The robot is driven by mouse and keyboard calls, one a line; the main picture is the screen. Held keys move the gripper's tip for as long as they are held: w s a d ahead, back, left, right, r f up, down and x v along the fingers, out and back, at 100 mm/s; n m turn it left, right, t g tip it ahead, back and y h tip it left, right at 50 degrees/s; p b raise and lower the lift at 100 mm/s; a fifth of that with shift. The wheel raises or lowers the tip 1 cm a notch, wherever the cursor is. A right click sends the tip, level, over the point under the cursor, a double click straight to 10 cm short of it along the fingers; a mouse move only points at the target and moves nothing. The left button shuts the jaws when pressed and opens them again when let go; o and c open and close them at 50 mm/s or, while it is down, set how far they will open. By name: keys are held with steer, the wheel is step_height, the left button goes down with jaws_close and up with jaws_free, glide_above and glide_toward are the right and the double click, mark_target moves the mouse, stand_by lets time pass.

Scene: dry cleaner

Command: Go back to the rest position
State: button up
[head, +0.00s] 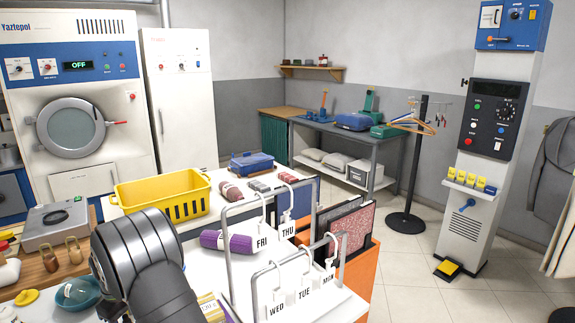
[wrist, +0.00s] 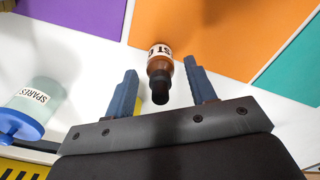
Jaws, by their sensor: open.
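My gripper (wrist: 160,67) shows in the wrist view with its two blue fingers spread apart. A brown bottle (wrist: 160,66) with a dark cap and a white label appears between the fingers, with a gap on each side. The fingers do not visibly touch it. In the head view my dark arm fills the lower left, and the fingers are hidden there.
In the head view a yellow basket (head: 160,195), a purple roll (head: 226,241) and a grey rack (head: 228,262) with day tags stand near my arm. Open floor (head: 410,275) lies right.

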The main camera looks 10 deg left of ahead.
steer(key=shift+r, duration=1.15)
steer(key=shift+f, duration=0.1)
